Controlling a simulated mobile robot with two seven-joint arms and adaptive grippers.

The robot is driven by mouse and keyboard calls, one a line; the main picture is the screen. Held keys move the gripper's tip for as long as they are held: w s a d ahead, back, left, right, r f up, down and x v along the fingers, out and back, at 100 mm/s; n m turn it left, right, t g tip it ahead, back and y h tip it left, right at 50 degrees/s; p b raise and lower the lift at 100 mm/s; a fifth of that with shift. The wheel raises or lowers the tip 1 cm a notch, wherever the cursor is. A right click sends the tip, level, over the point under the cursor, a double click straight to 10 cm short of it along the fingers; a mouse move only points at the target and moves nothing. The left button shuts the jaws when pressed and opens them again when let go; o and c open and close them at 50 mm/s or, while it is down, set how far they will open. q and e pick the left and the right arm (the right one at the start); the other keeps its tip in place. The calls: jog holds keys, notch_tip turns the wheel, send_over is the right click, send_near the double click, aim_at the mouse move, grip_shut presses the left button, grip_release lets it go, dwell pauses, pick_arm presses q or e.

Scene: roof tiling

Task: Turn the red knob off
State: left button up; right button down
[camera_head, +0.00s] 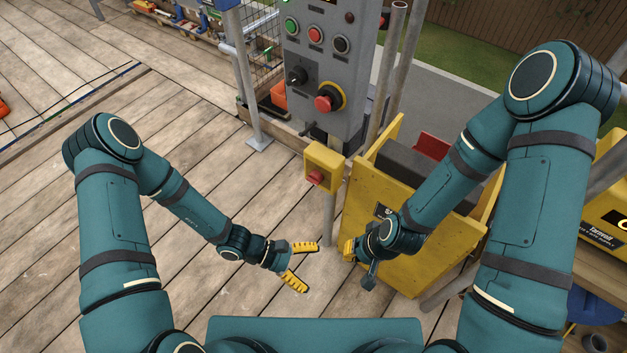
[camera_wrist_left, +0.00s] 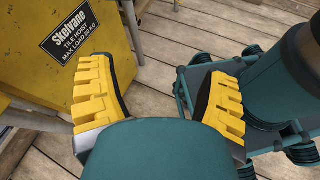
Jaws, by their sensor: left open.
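A red knob (camera_head: 323,103) sits on a yellow surround low on the grey control panel (camera_head: 327,75). A black rotary switch (camera_head: 297,75) is to its upper left. A separate red button (camera_head: 315,178) is on a yellow box (camera_head: 325,165) below the panel. My left gripper (camera_head: 311,268) is open and empty, well below the panel and apart from it. Its spread yellow fingers also show in the left wrist view (camera_wrist_left: 162,78). My right gripper (camera_head: 350,251) is near the yellow hoist's front; its fingers are mostly hidden, so its opening is unclear.
Green (camera_head: 291,26), red (camera_head: 315,35) and black (camera_head: 341,44) buttons line the panel's upper part. The yellow tile hoist (camera_head: 385,240) stands right of my left gripper; its label shows in the wrist view (camera_wrist_left: 72,38). Metal poles (camera_head: 392,60) flank the panel. Open wooden decking lies left.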

pick_arm(q)
jog(key=w+n+t+h, duration=0.3)
jog(key=w+n+t, duration=0.3)
jog(key=w, duration=0.2)
jog(key=n+t+y+b, duration=0.1)
jog(key=n+t+y, duration=0.4)
jog(key=n+t, duration=0.5)
send_near(311, 181)
jog(key=shift+m+t, duration=0.4)
jog(key=shift+m, duration=0.1)
jog(key=b+x, duration=0.1)
jog(key=x, duration=0.6)
jog(key=b+x, duration=0.1)
jog(key=x, duration=0.3)
jog(key=shift+s+d+f+b, duration=0.1)
jog(key=shift+d+f+b, duration=0.1)
jog(key=shift+f+b, duration=0.1)
jog(key=c, duration=1.2)
